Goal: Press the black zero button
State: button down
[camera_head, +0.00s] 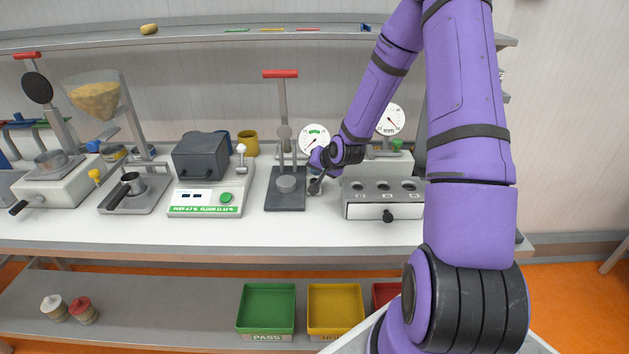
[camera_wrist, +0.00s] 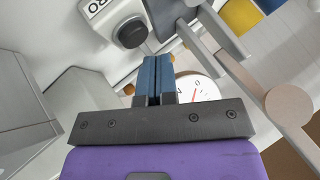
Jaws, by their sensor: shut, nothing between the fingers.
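The black zero button (camera_wrist: 131,33) is a round black knob on a pale housing in the wrist view. A partly cut-off label ending in "RO" (camera_wrist: 97,6) is printed beside it. My gripper (camera_wrist: 152,61) has its blue fingers shut together with nothing between them. The fingertips lie just below and right of the button in the picture; I cannot tell whether they touch it. In the head view my gripper (camera_head: 316,187) is low between the press (camera_head: 287,187) and the white box with several round holes (camera_head: 383,205). The button is not clear there.
A round gauge (camera_head: 315,137) stands behind my gripper, and another dial (camera_head: 391,118) stands behind the holed box. A grey box on a scale (camera_head: 201,156) is left of the press. The bench front (camera_head: 270,228) is clear. Green (camera_head: 266,326) and yellow (camera_head: 335,328) bins sit below.

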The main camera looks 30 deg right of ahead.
aim_at(316, 180)
jog(key=shift+r, duration=2.45)
jog(key=shift+r, duration=0.1)
